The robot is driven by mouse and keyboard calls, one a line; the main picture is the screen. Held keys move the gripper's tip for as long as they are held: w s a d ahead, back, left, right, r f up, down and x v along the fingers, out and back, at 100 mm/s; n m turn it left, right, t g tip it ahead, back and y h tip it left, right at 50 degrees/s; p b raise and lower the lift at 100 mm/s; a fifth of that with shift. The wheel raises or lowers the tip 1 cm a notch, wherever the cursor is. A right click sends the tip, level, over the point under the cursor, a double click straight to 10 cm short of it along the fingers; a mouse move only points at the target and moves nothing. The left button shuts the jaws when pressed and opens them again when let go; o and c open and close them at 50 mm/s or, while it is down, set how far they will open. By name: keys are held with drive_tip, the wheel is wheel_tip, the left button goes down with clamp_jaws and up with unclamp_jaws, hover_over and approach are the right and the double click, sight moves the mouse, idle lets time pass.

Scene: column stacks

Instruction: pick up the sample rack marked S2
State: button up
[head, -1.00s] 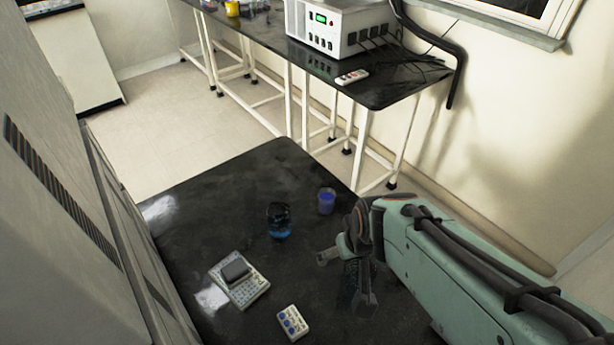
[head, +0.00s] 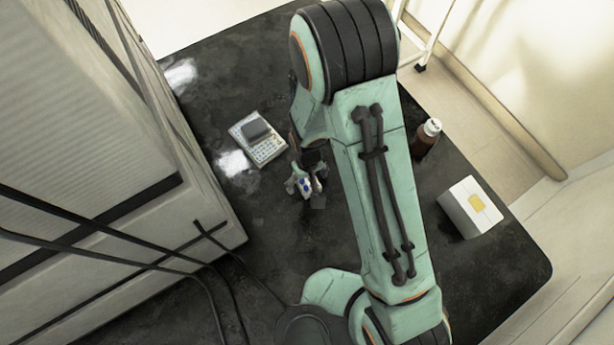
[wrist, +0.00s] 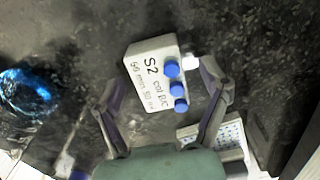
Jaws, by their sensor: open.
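The sample rack marked S2 (wrist: 147,82) is a small white block with black lettering and several blue caps along one side. It stands on the dark table between the fingers of my gripper (wrist: 162,92) in the wrist view. My gripper is open, with one finger on each side of the rack and visible gaps beside it. In the head view, my gripper (head: 306,187) is low at the rack (head: 304,184), which is partly hidden by the fingers.
A white well plate (head: 266,150) with a dark grey block on it lies up and left of the rack. A brown bottle (head: 426,140) and a white box (head: 468,208) stand right of my arm. Blue glassware (wrist: 28,92) is at the wrist view's left. A pale cabinet borders the table's left.

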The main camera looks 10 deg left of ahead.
drive_tip(key=c, duration=1.3)
drive_tip(key=shift+o, duration=0.2)
